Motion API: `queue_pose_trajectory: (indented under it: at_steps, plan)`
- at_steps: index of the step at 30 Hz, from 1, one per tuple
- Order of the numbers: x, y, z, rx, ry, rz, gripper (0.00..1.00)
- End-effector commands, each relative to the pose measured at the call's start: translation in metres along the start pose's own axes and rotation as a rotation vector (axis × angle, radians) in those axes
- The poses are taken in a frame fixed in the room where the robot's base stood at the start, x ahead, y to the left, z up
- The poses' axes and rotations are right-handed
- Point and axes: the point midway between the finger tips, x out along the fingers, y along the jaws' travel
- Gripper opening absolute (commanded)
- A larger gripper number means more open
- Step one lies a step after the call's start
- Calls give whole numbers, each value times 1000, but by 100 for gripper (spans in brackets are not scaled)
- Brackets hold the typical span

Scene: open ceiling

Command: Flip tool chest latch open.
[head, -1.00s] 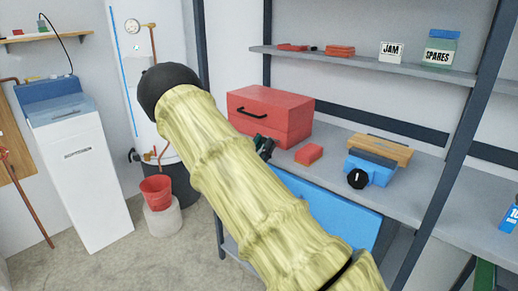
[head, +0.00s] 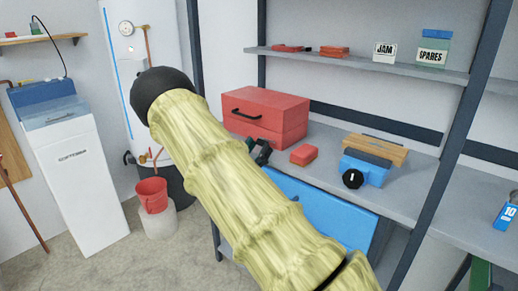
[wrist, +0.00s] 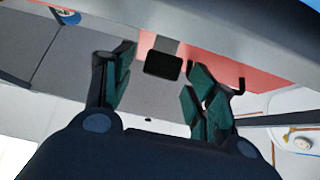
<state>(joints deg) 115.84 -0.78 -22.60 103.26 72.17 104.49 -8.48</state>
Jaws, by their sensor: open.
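The red tool chest (head: 262,108) stands on the grey shelf, with a black handle (head: 246,114) on its front; its lid looks shut. My gripper (head: 259,150) is at the chest's lower front, partly hidden behind my arm. In the wrist view, my gripper (wrist: 157,88) is open, with green-padded fingers spread and nothing held. A small black plate (wrist: 163,65) on a grey strip, probably the latch, shows between and beyond the fingertips, beside the chest's red face (wrist: 225,62). I cannot tell whether a finger touches it. The latch cannot be made out in the head view.
A small red block (head: 304,155) lies right of the chest. Further right is a blue device (head: 372,170) with a black knob and a wooden piece on top. A blue panel (head: 320,215) is below the shelf edge. An upper shelf (head: 350,62) runs above.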

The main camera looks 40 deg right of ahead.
Motion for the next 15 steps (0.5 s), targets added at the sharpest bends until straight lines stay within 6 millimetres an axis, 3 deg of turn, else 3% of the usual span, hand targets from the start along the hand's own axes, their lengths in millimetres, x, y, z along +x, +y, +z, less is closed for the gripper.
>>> queue_pose_trajectory:
  at_steps: [15]
  plan:
    - [-85,1,1,-2,-2,-2,57]
